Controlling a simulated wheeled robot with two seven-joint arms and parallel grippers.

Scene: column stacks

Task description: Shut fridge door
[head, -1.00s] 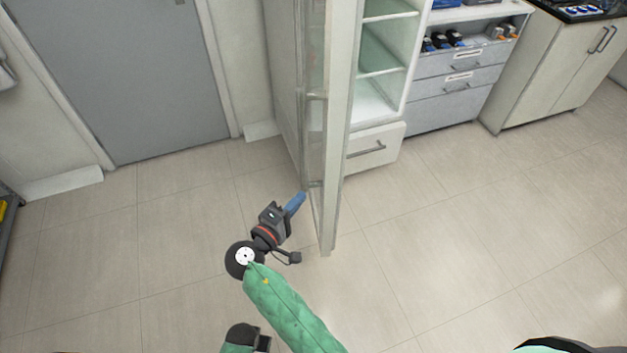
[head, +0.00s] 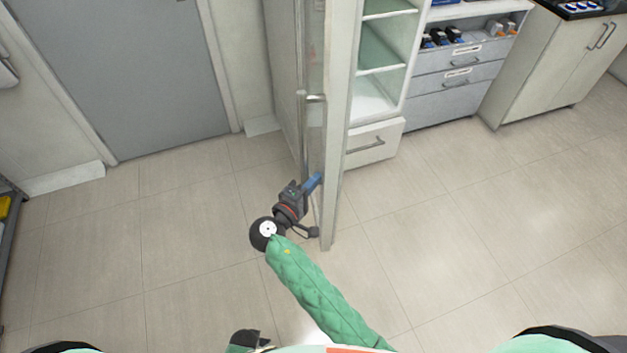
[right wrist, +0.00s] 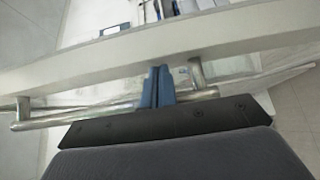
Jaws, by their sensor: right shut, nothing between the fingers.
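The fridge door (head: 339,130) stands wide open, seen nearly edge-on, with a pale frame and glass panel. Its metal handle (head: 315,98) is on the left face. The fridge (head: 377,134) shows empty shelves and a lower drawer to the right of the door. My right gripper (head: 315,180) is shut and empty at the left face, low on the door. In the right wrist view its blue fingers (right wrist: 156,84) point at the door frame (right wrist: 80,66), beside the handle bar (right wrist: 90,117); contact is unclear.
A grey room door (head: 125,75) is in the wall at the left. Drawers (head: 455,85) and a cabinet (head: 550,70) stand right of the fridge. A shelf edge (head: 15,220) is at far left. The floor right of the door is clear.

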